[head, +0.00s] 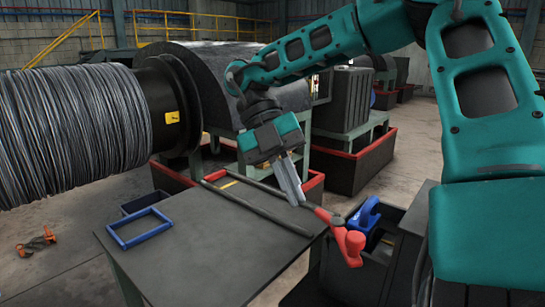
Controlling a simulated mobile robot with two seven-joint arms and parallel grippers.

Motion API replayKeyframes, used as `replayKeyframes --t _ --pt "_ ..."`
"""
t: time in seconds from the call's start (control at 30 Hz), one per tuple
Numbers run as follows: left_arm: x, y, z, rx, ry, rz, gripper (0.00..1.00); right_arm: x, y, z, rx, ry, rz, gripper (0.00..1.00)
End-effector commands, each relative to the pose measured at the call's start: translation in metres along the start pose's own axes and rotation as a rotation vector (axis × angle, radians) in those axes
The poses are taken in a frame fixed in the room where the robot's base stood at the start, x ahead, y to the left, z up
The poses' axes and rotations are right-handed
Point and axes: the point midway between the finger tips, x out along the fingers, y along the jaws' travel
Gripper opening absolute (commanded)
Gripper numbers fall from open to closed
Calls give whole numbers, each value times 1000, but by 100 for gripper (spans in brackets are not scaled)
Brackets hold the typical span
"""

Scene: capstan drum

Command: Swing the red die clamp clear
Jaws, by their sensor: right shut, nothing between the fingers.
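The red die clamp (338,230) is right of the table's right edge, beside a blue part (366,214) on a dark box-like housing. Its arm runs from upper left down to a thick rounded knob at lower right. My right gripper (298,203) reaches down from above, with its fingers together and nothing held. The fingertips are at the clamp's upper-left end; I cannot tell whether they touch it. My left gripper is not in view.
A dark table (190,262) has a long dark rod (260,208) and a blue rectangular frame (140,228) on it. A large cable-wound drum (70,130) stands at left. Red-rimmed bins (355,160) stand behind. An orange object (36,241) lies on the floor at left.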

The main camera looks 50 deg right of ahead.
Motion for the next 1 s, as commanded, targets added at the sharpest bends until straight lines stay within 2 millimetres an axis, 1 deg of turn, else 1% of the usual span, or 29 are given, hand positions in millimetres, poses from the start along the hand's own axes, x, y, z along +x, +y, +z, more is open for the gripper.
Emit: replayKeyframes --t 0.03,0.1,0.2,0.3,0.5,1.0 --pt "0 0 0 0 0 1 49 -11 0 1 3 -2 2 0" --pt "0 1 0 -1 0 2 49 -23 0 1 2 -2 1 0" --pt "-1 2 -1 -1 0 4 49 -36 0 1 2 -1 1 0" --pt "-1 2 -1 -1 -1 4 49 -45 -1 1 1 0 0 0" --pt "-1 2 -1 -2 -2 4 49 -50 -1 1 -1 1 -1 0" --pt "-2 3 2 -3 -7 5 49 -50 -1 1 -1 1 0 0"
